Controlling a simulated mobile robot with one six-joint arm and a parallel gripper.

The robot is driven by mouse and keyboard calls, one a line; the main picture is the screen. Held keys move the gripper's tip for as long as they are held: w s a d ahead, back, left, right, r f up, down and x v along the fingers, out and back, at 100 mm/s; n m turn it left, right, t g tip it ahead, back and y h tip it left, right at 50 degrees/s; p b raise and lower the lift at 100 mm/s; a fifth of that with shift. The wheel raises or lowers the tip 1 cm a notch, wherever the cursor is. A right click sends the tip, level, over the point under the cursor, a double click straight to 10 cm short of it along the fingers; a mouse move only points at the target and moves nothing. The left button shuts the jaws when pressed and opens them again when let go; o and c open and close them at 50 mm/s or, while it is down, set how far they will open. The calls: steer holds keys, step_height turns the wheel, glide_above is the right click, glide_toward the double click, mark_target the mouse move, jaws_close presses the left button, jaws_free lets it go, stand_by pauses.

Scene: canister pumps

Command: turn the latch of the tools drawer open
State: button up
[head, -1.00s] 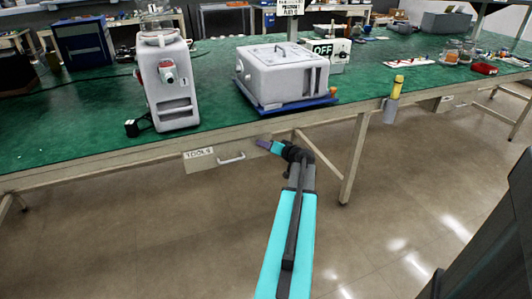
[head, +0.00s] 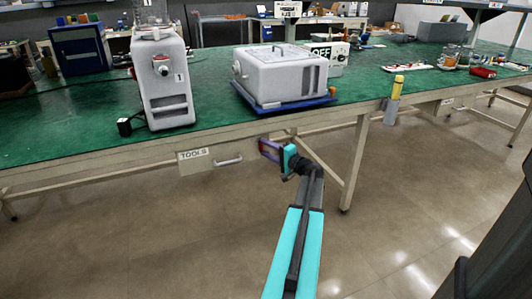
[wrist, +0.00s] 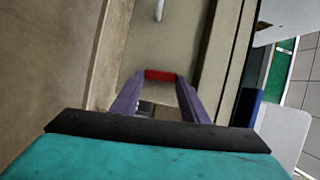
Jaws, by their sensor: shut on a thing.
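The tools drawer (head: 202,165) hangs under the near edge of the green bench, with a "TOOLS" label and a pale bar handle (head: 228,161). My gripper (head: 263,150) is at the right end of the drawer front, beyond the handle. In the wrist view my gripper (wrist: 160,82) has its two purple fingers shut on a small red latch (wrist: 160,75). The latch lies as a short bar across the gap between the fingertips. The handle (wrist: 158,10) shows at the top of that view. The fingers mostly hide the latch in the head view.
On the bench (head: 60,151) stand an upright grey canister (head: 167,85) and a wide grey box unit (head: 282,75) on a blue base. A bench leg (head: 354,160) is right of my gripper. A yellow-topped cylinder (head: 396,90) hangs at the bench edge. The floor in front is open.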

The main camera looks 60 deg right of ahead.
steer(key=shift+a+m, duration=0.1)
steer(key=shift+m, duration=0.4)
steer(key=shift+t, duration=0.3)
steer(key=o, duration=1.1)
steer(key=shift+c, duration=0.2)
steer(key=p+v, duration=0.1)
steer(key=v, duration=1.2)
steer(key=shift+s, duration=0.35)
steer(key=shift+a, duration=0.15)
